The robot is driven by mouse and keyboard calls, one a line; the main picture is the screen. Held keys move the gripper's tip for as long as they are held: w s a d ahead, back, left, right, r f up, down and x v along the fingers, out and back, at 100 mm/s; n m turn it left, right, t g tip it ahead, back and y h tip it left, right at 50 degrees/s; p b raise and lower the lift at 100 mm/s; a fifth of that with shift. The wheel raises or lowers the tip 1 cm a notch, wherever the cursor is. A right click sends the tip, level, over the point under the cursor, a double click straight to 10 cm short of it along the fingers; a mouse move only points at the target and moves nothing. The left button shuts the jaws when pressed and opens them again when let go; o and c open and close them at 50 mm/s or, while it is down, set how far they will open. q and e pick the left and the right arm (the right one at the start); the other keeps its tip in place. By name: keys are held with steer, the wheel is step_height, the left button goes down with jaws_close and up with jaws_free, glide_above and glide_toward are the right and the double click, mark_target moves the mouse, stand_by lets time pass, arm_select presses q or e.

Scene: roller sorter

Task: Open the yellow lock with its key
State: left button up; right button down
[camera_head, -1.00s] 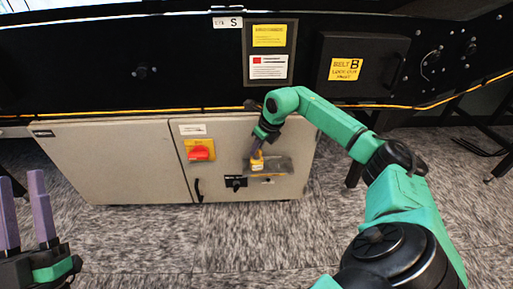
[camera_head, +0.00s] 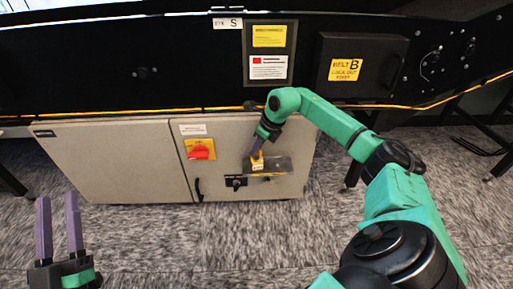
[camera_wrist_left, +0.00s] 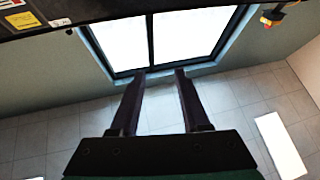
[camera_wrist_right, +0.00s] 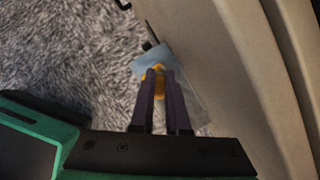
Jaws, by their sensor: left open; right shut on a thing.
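The yellow lock (camera_head: 257,164) is at the front of the grey cabinet, by a clear panel. It shows as a small yellow thing (camera_wrist_right: 158,82) between the fingers in the right wrist view. My right gripper (camera_head: 257,152) points down at the cabinet front and is shut on this yellow thing; the fingers hide part of it. I cannot make out a separate key. My left gripper (camera_head: 57,198) is open and empty at the lower left, well away from the cabinet. Its spread fingers (camera_wrist_left: 160,72) show in the left wrist view.
The grey cabinet (camera_head: 110,160) carries a red switch on a yellow plate (camera_head: 200,150), a black latch (camera_head: 235,182) and a dark door handle (camera_head: 199,190). The carpet in front is clear.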

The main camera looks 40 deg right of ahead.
steer(key=shift+n, duration=0.5)
arm_select(q)
step_height(320, 180, down, 6)
steer(key=g, duration=0.2)
steer(key=shift+d+f+n+y+p, duration=0.2)
steer(key=shift+d+n+y+p, duration=0.1)
steer(key=shift+d+y, duration=0.1)
arm_select(e)
steer(key=shift+n+y, duration=0.3)
arm_select(q)
steer(key=shift+f, duration=0.15)
arm_select(e)
steer(key=shift+r+p, duration=2.55)
steer(key=shift+r, duration=0.05)
arm_select(q)
step_height(320, 180, up, 5)
steer(key=shift+r, duration=0.1)
arm_select(e)
steer(key=shift+f, duration=0.1)
steer(key=shift+a, duration=0.1)
